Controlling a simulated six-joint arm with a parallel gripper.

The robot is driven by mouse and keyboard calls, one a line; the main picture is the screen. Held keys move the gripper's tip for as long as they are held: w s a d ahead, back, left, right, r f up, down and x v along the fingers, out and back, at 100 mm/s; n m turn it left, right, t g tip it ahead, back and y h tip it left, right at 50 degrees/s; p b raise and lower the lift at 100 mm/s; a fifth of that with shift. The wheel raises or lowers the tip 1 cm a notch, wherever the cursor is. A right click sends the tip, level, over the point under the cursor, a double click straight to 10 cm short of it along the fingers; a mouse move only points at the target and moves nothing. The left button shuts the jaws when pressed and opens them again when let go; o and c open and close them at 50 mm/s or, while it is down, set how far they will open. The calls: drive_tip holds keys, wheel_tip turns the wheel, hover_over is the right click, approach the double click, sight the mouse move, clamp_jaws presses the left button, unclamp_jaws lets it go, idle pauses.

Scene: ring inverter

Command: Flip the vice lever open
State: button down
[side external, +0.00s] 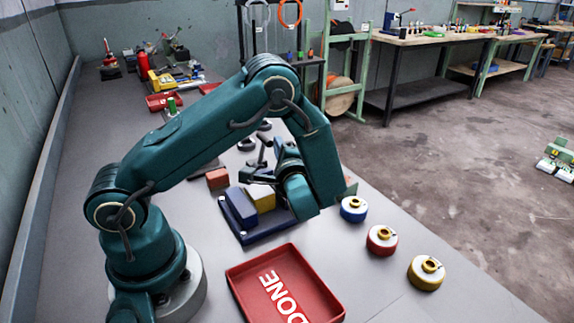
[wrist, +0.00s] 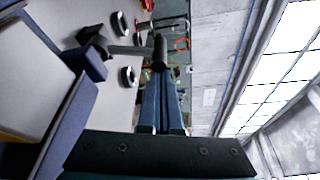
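The vice (side external: 237,209), with blue jaws on a dark blue base, stands left of my gripper in the side external view, a yellow block (side external: 262,198) between its jaws. The block also shows at the left edge of the wrist view (wrist: 22,92). The vice lever is a grey bar with a dark handle (wrist: 160,52); it also shows behind the block in the side external view (side external: 262,152). My gripper (wrist: 164,80) has its narrow teal fingers close together, tips at the near end of the handle. I cannot tell whether they touch it.
A red tray marked DONE (side external: 285,285) lies in front of the vice. Blue, red (side external: 381,240) and yellow ringed parts stand along the right table edge. A reddish block (side external: 217,179) lies behind the vice. Dark rings (wrist: 128,76) lie beyond the lever.

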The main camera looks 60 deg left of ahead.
drive_tip(key=shift+s, duration=0.2)
drive_tip(key=v, duration=0.9)
drive_tip(key=shift+d+f, duration=0.1)
drive_tip(key=shift+d, duration=0.35)
drive_tip(key=shift+a, duration=0.15)
drive_tip(key=shift+w+a+r+n+g, duration=0.1)
drive_tip(key=shift+a+r+n+g, duration=0.2)
drive_tip(key=shift+r+n, duration=0.2)
drive_tip(key=shift+w+a+r+n+g, duration=0.1)
drive_tip(key=shift+a+r+n+g, duration=0.2)
drive_tip(key=shift+r, duration=0.35)
drive_tip(key=s+a+r+n+g+h, duration=0.2)
drive_tip(key=s+n+h, duration=0.1)
drive_tip(key=s, duration=0.2)
drive_tip(key=s+a+r+n+g+h, duration=0.1)
drive_tip(key=s+r+n+g+h, duration=0.15)
drive_tip(key=s+n, duration=0.2)
drive_tip(key=s+d+m+t+h, duration=0.2)
drive_tip(key=d+t+h, duration=0.3)
drive_tip(key=d+h, duration=0.5)
drive_tip(key=d, duration=0.3)
drive_tip(key=shift+d+f+t, duration=0.15)
drive_tip(key=shift+f+t, duration=0.05)
drive_tip(key=shift+t, duration=0.15)
